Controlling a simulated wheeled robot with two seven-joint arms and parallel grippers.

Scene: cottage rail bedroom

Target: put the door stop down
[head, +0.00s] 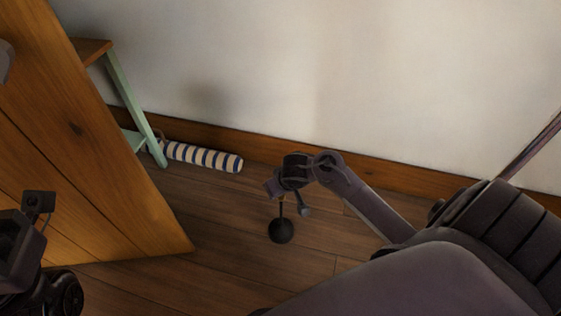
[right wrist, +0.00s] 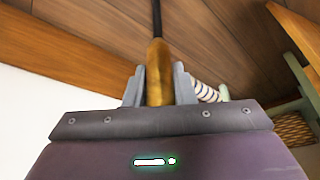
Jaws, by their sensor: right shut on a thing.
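The door stop has a dark round weight (head: 281,231) at its lower end, a thin dark stem and a golden-brown handle. My right gripper (head: 284,195) is shut on the handle (right wrist: 159,75) and holds it roughly upright, weight down. In the right wrist view the handle sits between the two grey fingers, and the black stem runs away from it toward the floor. The weight is low over the wooden floor; I cannot tell whether it touches it. Only dark parts of my left arm show at the lower left of the head view; its gripper is not visible.
A blue-and-cream striped roll (head: 203,157) lies on the floor along the skirting board (head: 360,171). A green-legged stool (head: 132,107) stands beside it, partly behind a large wooden panel (head: 95,140) at left. The floor (head: 215,215) around the weight is clear.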

